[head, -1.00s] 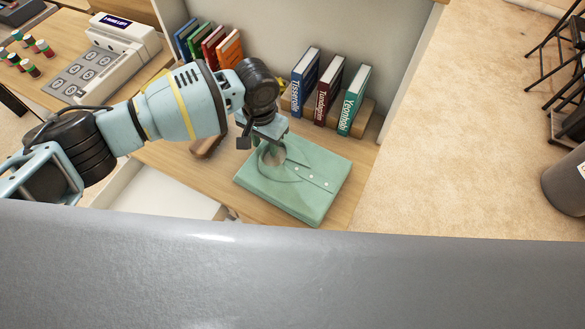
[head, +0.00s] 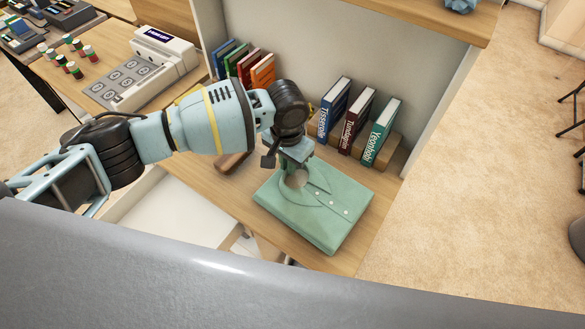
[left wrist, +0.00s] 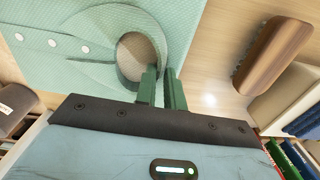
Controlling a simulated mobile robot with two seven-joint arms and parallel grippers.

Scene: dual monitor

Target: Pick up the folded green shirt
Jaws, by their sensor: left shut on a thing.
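The folded green shirt (head: 318,215) is a flat, pale green bundle with a collar and white buttons, at the desk's right part in the head view. It fills the upper left of the left wrist view (left wrist: 60,60). My left gripper (head: 297,163) is at the shirt's collar edge, shut on it; in the left wrist view its two fingers (left wrist: 162,80) meet the fabric beside the collar opening. I cannot tell whether the shirt is clear of the desk. My right gripper is not in view.
The wooden desk (head: 365,238) bears upright books (head: 334,108) behind the shirt and coloured books (head: 262,70) at the back left. A brown wooden object (left wrist: 272,52) lies beside the gripper. A white keypad machine (head: 160,58) stands at left. Carpet is open at right.

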